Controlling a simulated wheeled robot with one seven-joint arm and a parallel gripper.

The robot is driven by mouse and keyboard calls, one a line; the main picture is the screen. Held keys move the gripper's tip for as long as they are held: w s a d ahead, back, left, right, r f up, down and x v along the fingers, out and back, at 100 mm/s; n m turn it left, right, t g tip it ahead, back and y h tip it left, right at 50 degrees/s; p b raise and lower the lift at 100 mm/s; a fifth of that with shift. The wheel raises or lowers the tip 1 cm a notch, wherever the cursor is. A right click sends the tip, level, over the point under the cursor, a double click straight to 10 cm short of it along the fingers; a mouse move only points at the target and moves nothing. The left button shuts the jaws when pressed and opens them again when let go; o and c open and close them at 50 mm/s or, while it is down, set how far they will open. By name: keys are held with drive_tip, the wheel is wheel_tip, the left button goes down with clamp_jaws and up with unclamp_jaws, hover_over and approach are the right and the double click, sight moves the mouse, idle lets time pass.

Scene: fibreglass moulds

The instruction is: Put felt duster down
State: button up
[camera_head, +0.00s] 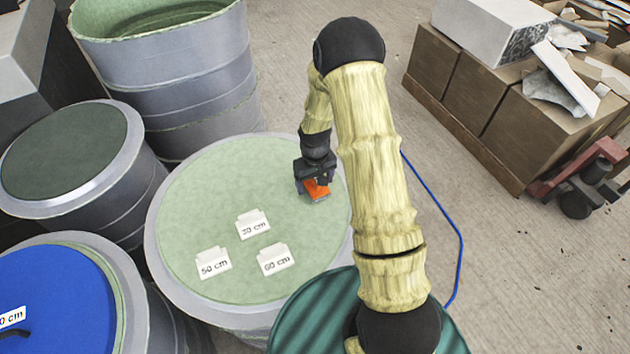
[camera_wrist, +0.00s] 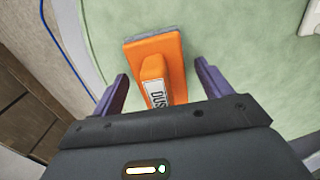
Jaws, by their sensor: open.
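The felt duster is an orange block with a grey felt edge and a raised orange handle bearing a white label that starts "DUS". In the wrist view the duster (camera_wrist: 157,62) is on or just over the pale green round top (camera_wrist: 245,50); I cannot tell whether it touches. My gripper (camera_wrist: 160,85) is open, its two purple fingers apart on either side of the handle, neither touching it. In the head view the duster (camera_head: 317,189) shows under my gripper (camera_head: 314,180), near the right edge of the green top (camera_head: 190,210). The gripper partly hides it.
More round moulds (camera_head: 70,150) stand to the left. Boxes (camera_head: 480,95) stand at the right, and a blue cable (camera_head: 455,225) lies on the floor.

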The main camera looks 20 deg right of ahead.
wheel_tip(320, 180, up, 12)
drive_tip(key=shift+b, duration=0.35)
drive_tip(key=shift+a, duration=0.1)
idle(0.4)
drive_tip(key=s+r+m+t, duration=0.1)
drive_tip(key=s+r, duration=0.3)
drive_tip(key=s, duration=0.4)
drive_tip(key=s+r+m+t, duration=0.1)
drive_tip(key=s+r, duration=0.4)
drive_tip(key=s, duration=0.4)
drive_tip(key=shift+r+t, duration=0.25)
drive_tip(key=shift+t, duration=0.05)
drive_tip(key=p+v, duration=0.2)
drive_tip(key=w+p+v, duration=0.1)
drive_tip(key=p+v, duration=0.2)
drive_tip(key=shift+r, duration=0.25)
